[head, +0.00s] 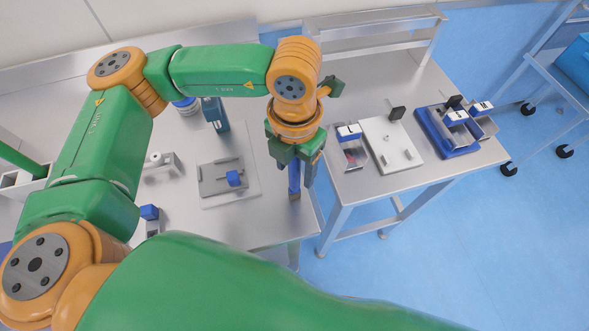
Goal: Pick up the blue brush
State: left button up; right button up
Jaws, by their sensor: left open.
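The blue brush (294,180) is upright near the right edge of the left-hand metal table, with a brownish lower end. My left gripper (297,165) points down right over it. Its dark green fingers are open, and the brush's upper part lies between or just behind them. I cannot tell whether a finger touches it. My right gripper is not in view.
A grey fixture on a pale plate (246,193) with a blue block lies left of the brush. A blue bottle (216,118) stands behind it. A second table to the right holds a white plate (378,133) and a blue tray (433,141). A gap separates the tables.

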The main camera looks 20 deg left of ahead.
pick_arm(q)
grip_shut()
jog(key=shift+r, duration=0.1)
